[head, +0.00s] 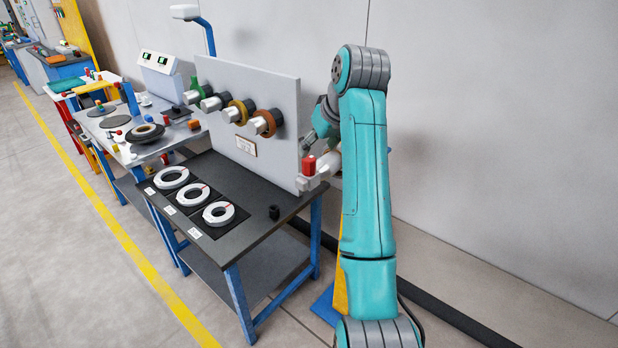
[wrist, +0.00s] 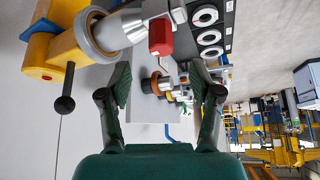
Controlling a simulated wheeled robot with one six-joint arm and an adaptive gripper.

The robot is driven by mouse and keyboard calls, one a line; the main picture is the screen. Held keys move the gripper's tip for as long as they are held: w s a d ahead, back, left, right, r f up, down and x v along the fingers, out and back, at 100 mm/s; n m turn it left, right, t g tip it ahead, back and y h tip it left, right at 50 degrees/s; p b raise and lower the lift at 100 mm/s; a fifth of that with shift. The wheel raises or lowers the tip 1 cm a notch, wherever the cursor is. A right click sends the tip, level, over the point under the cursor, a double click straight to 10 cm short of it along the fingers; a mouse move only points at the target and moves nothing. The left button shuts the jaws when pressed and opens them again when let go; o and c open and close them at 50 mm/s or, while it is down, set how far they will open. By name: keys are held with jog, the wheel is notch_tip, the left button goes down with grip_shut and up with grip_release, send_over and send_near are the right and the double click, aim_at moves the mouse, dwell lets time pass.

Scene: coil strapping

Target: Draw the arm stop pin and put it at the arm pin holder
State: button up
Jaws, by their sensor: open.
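The wrist view shows a yellow housing (wrist: 45,52) with a grey round hub (wrist: 105,32) at upper left. A black ball-ended rod (wrist: 65,103) sticks out of the housing. A red knob (wrist: 160,37) sits beside the hub; it also shows in the head view (head: 309,165). I cannot tell for sure which of these is the arm stop pin. A small black socket-like piece (head: 274,212), possibly the pin holder, stands on the dark bench.
An upright grey panel (head: 235,85) carries several pegs with coils. Three white coils (head: 220,214) lie on the bench top (head: 245,232) at its left. A second workbench (head: 125,140) stands behind. The bench's front right corner is clear.

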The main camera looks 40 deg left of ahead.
aim_at(310, 159)
jog(key=shift+x, duration=4.15)
jog(key=shift+r, duration=0.1)
grip_shut()
